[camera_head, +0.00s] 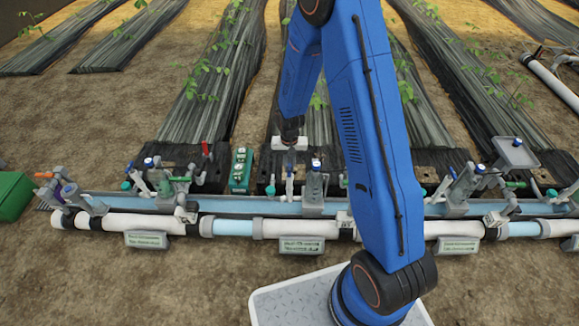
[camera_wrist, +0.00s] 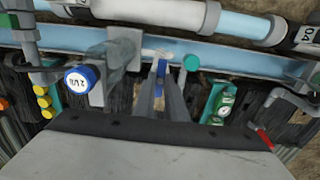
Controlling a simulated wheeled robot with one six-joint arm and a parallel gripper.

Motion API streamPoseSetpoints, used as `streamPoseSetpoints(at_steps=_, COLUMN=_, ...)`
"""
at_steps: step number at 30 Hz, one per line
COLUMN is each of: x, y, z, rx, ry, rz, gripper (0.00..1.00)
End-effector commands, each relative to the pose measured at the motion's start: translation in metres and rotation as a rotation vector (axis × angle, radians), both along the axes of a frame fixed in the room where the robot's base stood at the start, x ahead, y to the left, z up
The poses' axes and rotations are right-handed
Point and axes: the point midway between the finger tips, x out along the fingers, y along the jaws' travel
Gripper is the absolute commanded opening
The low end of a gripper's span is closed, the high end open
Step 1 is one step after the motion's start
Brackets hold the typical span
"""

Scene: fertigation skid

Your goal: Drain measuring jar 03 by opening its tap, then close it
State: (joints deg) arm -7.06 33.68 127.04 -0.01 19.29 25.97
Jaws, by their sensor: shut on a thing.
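My gripper (camera_head: 290,165) reaches down at the middle station of the pipe row. In the wrist view my gripper (camera_wrist: 161,75) has its two grey fingers closed on a small blue tap handle (camera_wrist: 161,68). A grey stand with a round blue cap (camera_head: 316,163) is just right of my gripper; the cap also shows in the wrist view (camera_wrist: 82,77), with small lettering. I cannot make out a jar number, nor the jar's fill level. The tap body is mostly hidden by the fingers.
A green gauge box (camera_head: 241,170) and a red lever (camera_head: 207,150) stand left of my gripper. A teal knob (camera_head: 270,190) is close by. The white and blue pipe (camera_head: 237,227) runs along the front, with sign plates (camera_head: 301,245). Similar stations stand on both sides.

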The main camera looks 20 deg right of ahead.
Motion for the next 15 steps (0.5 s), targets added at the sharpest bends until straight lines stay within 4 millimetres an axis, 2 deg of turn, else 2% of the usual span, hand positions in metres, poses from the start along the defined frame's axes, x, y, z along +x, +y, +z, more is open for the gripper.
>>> streamPoseSetpoints(at_steps=5, x=0.0003, y=0.0, z=0.0, rx=0.0, ry=-0.001, rz=-0.001, gripper=0.0)
streamPoseSetpoints(at_steps=6, x=0.0003, y=0.0, z=0.0, rx=0.0, ry=-0.001, rz=-0.001, gripper=0.16)
streamPoseSetpoints(at_steps=8, x=0.0003, y=0.0, z=0.0, rx=0.0, ry=-0.001, rz=-0.001, gripper=0.3)
streamPoseSetpoints(at_steps=15, x=0.0002, y=-0.0001, z=0.0, rx=0.0, ry=0.0, rz=0.0, gripper=0.3)
